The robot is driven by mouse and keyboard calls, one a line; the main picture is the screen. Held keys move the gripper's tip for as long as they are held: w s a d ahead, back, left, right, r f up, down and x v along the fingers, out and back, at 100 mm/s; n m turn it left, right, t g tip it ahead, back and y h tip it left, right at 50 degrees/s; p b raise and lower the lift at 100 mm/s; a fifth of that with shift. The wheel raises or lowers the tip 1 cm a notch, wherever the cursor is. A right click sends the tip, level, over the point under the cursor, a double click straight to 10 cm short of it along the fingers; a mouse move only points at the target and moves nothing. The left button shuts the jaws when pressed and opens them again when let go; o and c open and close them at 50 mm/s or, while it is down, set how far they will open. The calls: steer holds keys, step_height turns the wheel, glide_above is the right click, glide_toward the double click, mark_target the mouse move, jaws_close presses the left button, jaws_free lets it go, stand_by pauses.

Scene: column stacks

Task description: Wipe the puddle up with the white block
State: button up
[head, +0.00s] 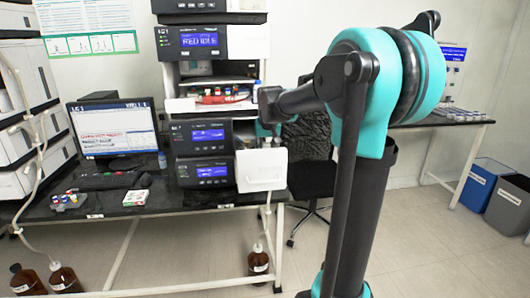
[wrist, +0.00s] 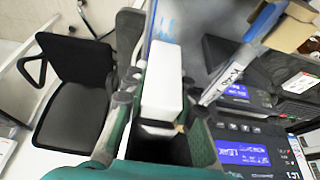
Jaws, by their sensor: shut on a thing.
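The white block (wrist: 163,78) is held between the fingers of my gripper (wrist: 160,126) in the wrist view, with its long side pointing away from the palm. My gripper is shut on it. In the head view my arm reaches toward the instrument stack, and the gripper is mostly hidden behind my own arm links. The block cannot be made out for sure there. I cannot pick out the puddle in either view.
The instrument stack (head: 203,135) stands on a dark bench (head: 110,205), with an open shelf holding small items and a white box-like front (head: 262,168) at its right. A monitor (head: 114,127) is left. A black chair (wrist: 76,85) stands beside the bench. Brown bottles (head: 258,258) stand below.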

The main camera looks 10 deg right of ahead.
steer(key=shift+s+f, duration=0.1)
steer(key=shift+s, duration=0.65)
steer(key=shift+s+f, duration=0.35)
steer(key=shift+s, duration=0.35)
steer(key=shift+w, duration=0.15)
steer(key=shift+w+r, duration=0.3)
steer(key=shift+w, duration=0.3)
steer(key=shift+w+r, duration=0.2)
steer(key=shift+w, duration=1.1)
steer(key=shift+r, duration=0.1)
step_height(320, 180, up, 9)
